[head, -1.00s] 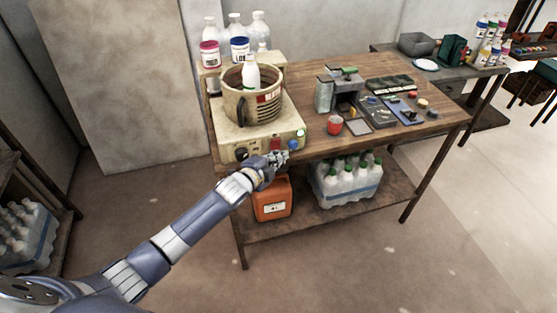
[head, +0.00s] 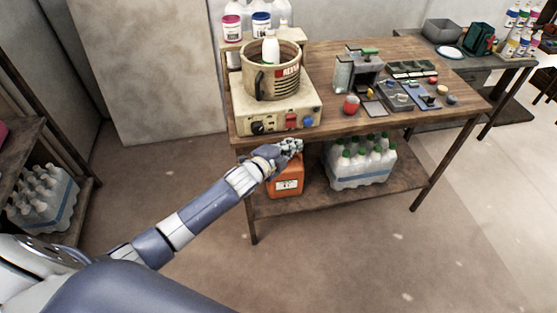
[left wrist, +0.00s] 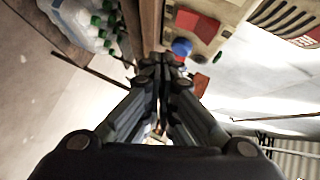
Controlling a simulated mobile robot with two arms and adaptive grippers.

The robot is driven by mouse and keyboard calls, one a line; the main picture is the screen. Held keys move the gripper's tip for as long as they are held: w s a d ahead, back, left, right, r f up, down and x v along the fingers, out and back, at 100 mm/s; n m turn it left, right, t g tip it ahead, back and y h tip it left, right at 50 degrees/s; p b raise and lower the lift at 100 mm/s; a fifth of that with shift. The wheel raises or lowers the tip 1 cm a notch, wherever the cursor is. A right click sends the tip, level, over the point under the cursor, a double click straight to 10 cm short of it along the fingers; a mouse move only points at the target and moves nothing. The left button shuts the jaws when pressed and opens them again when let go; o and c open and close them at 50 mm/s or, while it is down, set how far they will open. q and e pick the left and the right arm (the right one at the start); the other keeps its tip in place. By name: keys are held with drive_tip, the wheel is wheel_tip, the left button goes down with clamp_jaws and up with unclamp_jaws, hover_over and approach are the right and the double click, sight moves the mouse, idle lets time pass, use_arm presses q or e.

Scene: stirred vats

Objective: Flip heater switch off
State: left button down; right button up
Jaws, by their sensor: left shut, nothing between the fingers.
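The heater (head: 240,119) is a cream box at the left end of the wooden table. Its front panel carries a red switch (head: 291,120), a blue knob (head: 308,121) and a dark knob (head: 257,127). My left gripper (head: 293,146) is shut and empty, a little below and in front of the panel, apart from the switch in the head view. In the left wrist view the shut fingertips (left wrist: 163,62) point towards the blue knob (left wrist: 182,47), with the red switch (left wrist: 197,23) just beyond it. My right gripper is out of view.
A large pot (head: 284,85) with a white bottle (head: 270,48) in it stands on the heater. An orange canister (head: 286,184) and a bottle pack (head: 362,174) sit on the lower shelf.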

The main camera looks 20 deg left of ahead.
use_arm(q)
drive_tip(key=s+a, duration=0.1)
drive_tip(key=s, duration=0.6)
drive_tip(key=shift+a+r+b, duration=0.25)
drive_tip(key=shift+r+b, duration=0.1)
drive_tip(key=shift+b, duration=0.1)
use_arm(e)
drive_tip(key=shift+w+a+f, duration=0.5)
use_arm(q)
drive_tip(key=shift+f, duration=0.1)
